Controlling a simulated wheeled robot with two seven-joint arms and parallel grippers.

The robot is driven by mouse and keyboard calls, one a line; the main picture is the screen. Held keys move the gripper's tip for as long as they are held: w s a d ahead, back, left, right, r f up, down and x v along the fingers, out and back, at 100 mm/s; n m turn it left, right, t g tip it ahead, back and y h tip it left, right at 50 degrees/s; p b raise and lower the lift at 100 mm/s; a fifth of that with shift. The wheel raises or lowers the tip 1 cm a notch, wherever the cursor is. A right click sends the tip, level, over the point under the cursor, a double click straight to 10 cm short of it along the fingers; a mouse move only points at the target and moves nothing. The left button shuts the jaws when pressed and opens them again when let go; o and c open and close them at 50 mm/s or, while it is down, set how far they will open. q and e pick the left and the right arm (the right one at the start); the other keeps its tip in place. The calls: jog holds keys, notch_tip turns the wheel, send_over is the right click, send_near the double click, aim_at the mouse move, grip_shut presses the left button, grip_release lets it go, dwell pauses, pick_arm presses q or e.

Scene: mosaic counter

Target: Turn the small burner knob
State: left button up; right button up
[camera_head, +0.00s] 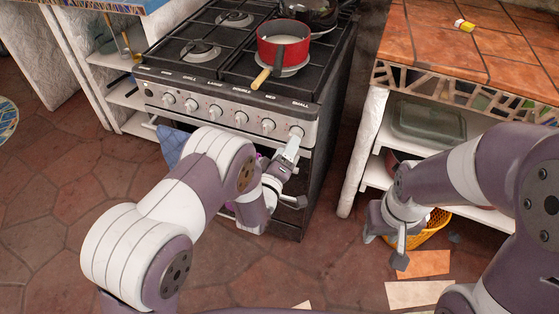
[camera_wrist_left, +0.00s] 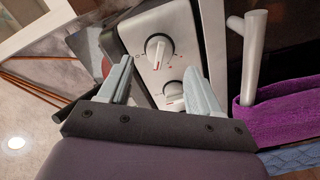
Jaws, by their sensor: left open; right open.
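The small burner knob (camera_head: 297,132) is the rightmost round silver knob on the stove's front panel, under the "SMALL" label. In the left wrist view, the small burner knob (camera_wrist_left: 159,48) is the upper of two knobs, its pointer line roughly upright. My left gripper (camera_head: 294,172) is open in front of the panel's right end. In its wrist view the left gripper's fingers (camera_wrist_left: 160,72) spread to either side of the knobs, and nothing is held. I cannot tell whether a finger touches the panel. My right gripper (camera_head: 386,250) is open and empty, low before the right-hand shelf.
A neighbouring knob (camera_head: 268,126) sits left of the small one. The oven handle (camera_wrist_left: 251,55) with a purple towel (camera_wrist_left: 290,115) is close to the left gripper. A red pot (camera_head: 283,45) stands on the stove. A yellow basket (camera_head: 432,228) is behind the right gripper.

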pick_arm(q)
jog(key=v, duration=0.8)
jog(key=shift+s+p, duration=0.2)
jog(key=shift+p, duration=0.15)
grip_shut()
dwell(1.0)
